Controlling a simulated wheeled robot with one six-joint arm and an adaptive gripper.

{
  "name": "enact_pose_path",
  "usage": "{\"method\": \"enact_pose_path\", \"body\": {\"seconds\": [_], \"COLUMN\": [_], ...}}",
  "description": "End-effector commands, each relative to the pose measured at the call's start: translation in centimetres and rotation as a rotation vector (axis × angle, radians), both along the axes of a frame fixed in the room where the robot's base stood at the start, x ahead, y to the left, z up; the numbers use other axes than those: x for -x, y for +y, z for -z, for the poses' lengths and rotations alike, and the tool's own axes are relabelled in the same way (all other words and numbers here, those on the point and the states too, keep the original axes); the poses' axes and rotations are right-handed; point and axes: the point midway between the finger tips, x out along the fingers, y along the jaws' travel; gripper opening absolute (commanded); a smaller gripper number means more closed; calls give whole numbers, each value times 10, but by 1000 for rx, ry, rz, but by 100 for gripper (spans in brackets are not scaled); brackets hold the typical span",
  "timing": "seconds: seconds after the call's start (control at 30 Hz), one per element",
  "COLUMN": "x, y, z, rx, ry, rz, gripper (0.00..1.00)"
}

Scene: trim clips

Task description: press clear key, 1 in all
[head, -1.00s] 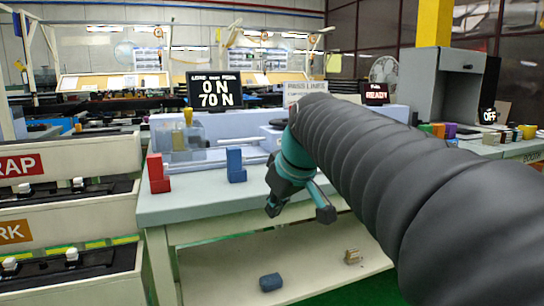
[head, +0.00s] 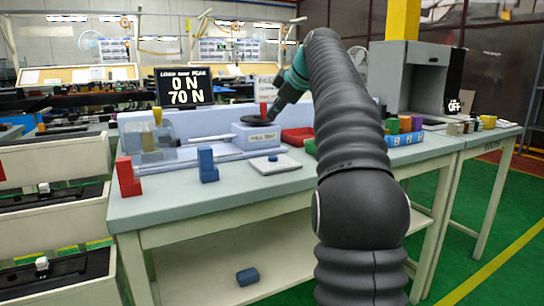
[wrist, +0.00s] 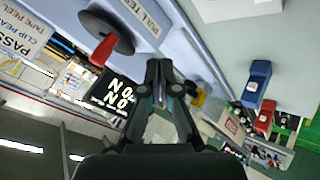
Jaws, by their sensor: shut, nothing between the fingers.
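No key marked clear can be read in either view. My gripper (head: 273,112) is shut and empty, held in the air around the pull test block, close in the picture to the red lever. In the wrist view its closed fingertips (wrist: 158,66) point over the bench, apart from any object. The display (head: 185,87) reads 0 N and 70 N; it also shows in the wrist view (wrist: 118,97).
The pull test block (head: 258,136) carries a black disc with a red lever (head: 263,110).

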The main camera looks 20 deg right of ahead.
Motion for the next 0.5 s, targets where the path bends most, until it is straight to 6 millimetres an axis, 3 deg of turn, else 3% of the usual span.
{"method": "enact_pose_path", "body": {"seconds": [0.27,0.5], "x": [0,1], "y": [1,1], "z": [2,23], "rx": [0,-2], "ry": [-1,3], "rz": [1,2], "gripper": [0,0]}}
